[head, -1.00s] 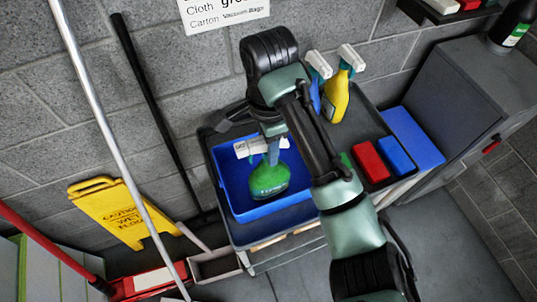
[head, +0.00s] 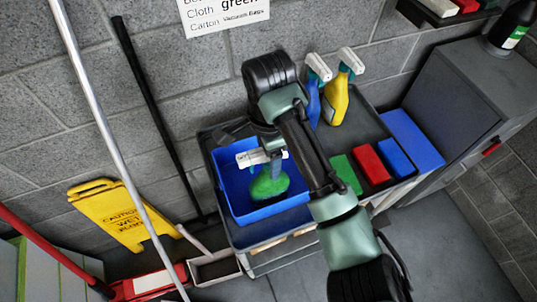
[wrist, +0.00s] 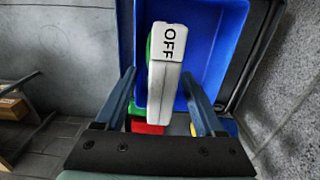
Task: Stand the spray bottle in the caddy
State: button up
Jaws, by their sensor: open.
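The spray bottle, with a green body (head: 270,183) and a white head (wrist: 166,65) marked "OFF", stands inside the blue caddy (head: 237,201) and looks roughly upright. The caddy also shows in the wrist view (wrist: 215,50). Its base is partly hidden by the caddy's near wall. My gripper (head: 273,160) is open, directly above the bottle, with one finger on each side of the white head. In the wrist view a gap shows left of the head; the right finger is close to it, and contact cannot be told.
The caddy sits on the left of a grey cart. A blue spray bottle (head: 313,100) and a yellow one (head: 338,100) stand behind my arm. Green (head: 346,174), red (head: 370,163) and blue (head: 395,157) blocks lie to the right. A concrete block wall is behind.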

jog(key=shift+r, duration=0.1)
notch_tip(320, 180, up, 12)
jog(key=p, duration=0.3)
jog(key=w+a+r+n+t+y, duration=0.35)
jog(key=w+a+r+t, duration=0.2)
jog(key=a, duration=0.35)
jog(key=w+a+r+n+t+y, duration=0.2)
jog(key=a+r+n+t, duration=0.15)
jog(key=r, duration=0.75)
jog(key=w+a+r+n+t+y, duration=0.1)
jog(key=a+r+n+t+y, duration=0.25)
jog(key=r, duration=0.75)
jog(key=s+d+r+n+t+h, duration=0.2)
jog(key=s+d+r+t+h, duration=0.2)
jog(key=s+d+r+t, duration=0.3)
jog(key=s+d+r+n+t+h, duration=0.2)
jog(key=s+d+r+t+h, duration=0.3)
jog(key=r, duration=0.8)
jog(key=s+d+t, duration=0.2)
jog(key=s+t, duration=0.1)
jog(key=shift+s, duration=0.25)
jog(key=shift+f, duration=0.1)
